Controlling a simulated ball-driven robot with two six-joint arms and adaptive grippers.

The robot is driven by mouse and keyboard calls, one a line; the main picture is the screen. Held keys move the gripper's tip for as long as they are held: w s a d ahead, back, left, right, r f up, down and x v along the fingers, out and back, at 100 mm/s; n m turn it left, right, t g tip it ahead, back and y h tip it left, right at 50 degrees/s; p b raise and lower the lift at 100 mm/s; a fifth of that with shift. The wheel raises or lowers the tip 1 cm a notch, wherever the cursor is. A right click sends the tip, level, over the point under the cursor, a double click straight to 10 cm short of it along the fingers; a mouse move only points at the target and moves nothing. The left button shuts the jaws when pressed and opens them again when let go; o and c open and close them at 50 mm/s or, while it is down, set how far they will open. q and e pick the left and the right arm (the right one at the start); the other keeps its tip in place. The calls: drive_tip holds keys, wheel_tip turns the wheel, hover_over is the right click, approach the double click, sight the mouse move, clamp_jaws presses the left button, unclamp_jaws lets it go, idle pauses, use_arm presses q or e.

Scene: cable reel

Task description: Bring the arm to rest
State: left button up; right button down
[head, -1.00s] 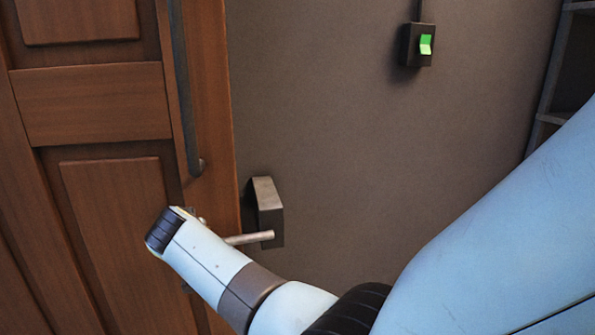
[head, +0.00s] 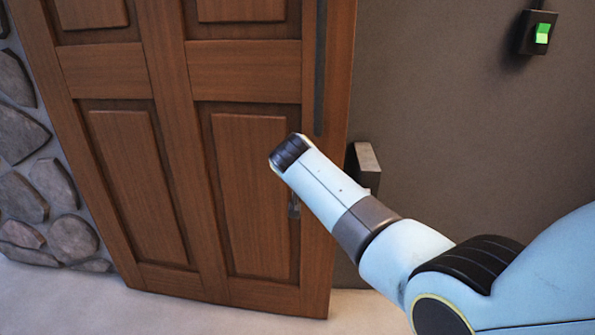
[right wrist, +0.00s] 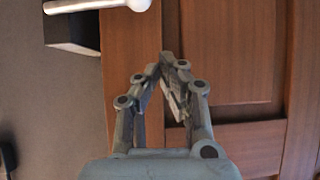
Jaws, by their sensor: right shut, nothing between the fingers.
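My right arm (head: 345,205) comes in from the right in the head view, its wrist in front of the wooden door. Its gripper (right wrist: 168,58) shows in the right wrist view with the fingertips together and nothing between them. In the head view only a small part of the gripper (head: 294,207) shows below the wrist; the rest is hidden. My left gripper is in neither view.
The brown panelled door (head: 250,185) has a long dark vertical bar (head: 319,70). A dark box (head: 367,163) is on the wall beside it; a pale lever (right wrist: 98,5) shows by the box in the wrist view. A green-lit switch (head: 541,34) is at upper right. Stone wall (head: 25,190) stands left.

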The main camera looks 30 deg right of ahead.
drive_tip(key=s+f+n+g+y, duration=0.2)
drive_tip(key=s+f+g, duration=0.3)
drive_tip(key=s+f, duration=2.3)
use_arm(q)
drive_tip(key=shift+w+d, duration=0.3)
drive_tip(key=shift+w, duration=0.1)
use_arm(e)
drive_tip(key=s+f+n+g+y, duration=0.1)
drive_tip(key=s+f, duration=0.3)
drive_tip(key=s, duration=0.8)
drive_tip(key=s+f+n+g+y, duration=0.1)
drive_tip(key=s+f, duration=0.4)
drive_tip(key=s, duration=0.7)
drive_tip(key=s+f+n+g, duration=0.1)
drive_tip(key=s+f, duration=0.4)
drive_tip(key=s, duration=0.8)
drive_tip(key=shift+a+n+g+y, duration=0.3)
drive_tip(key=shift+n+g+y, duration=0.1)
drive_tip(key=shift+n, duration=0.3)
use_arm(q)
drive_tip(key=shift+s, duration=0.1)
use_arm(e)
drive_tip(key=shift+w+f, duration=0.1)
